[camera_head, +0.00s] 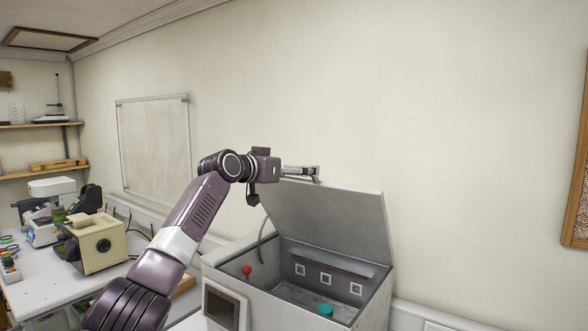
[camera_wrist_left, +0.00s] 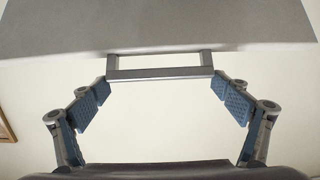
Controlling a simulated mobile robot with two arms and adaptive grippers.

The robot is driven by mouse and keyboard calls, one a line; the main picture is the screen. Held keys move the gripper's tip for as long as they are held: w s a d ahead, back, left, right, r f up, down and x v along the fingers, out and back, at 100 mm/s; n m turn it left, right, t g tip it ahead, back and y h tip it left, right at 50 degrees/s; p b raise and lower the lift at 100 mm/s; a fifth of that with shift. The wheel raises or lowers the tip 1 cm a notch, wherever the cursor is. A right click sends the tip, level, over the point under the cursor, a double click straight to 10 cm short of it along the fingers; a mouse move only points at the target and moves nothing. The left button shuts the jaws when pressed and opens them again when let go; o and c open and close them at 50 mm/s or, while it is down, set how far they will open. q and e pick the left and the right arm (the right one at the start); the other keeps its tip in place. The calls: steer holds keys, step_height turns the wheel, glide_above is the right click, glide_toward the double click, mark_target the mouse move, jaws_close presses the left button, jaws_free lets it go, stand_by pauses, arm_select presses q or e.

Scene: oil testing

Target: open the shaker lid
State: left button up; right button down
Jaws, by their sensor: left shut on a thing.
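The shaker (camera_head: 374,302) is a grey box at the lower middle of the head view. Its lid (camera_head: 335,218) stands raised and tilted at the back, so the inside is visible. My left gripper (camera_head: 312,173) is at the lid's upper edge. In the left wrist view, the lid (camera_wrist_left: 160,25) fills the top and its bar handle (camera_wrist_left: 160,73) spans between the fingertips of my left gripper (camera_wrist_left: 161,84), which is shut on it, the fingers at its two ends. My right gripper is not in view.
Inside the shaker are a red ball-topped knob (camera_head: 247,270) and a teal round cap (camera_head: 325,309). A beige device (camera_head: 100,245) and other equipment stand on the white table (camera_head: 55,290) at left. The wall lies close behind the lid.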

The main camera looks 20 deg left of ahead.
arm_select(q)
steer(key=shift+f, duration=0.1)
steer(key=o, duration=1.4)
steer(key=v, duration=1.2)
steer(key=shift+s, duration=0.2)
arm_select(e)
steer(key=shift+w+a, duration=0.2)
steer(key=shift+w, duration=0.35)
arm_select(q)
steer(key=shift+a, duration=0.1)
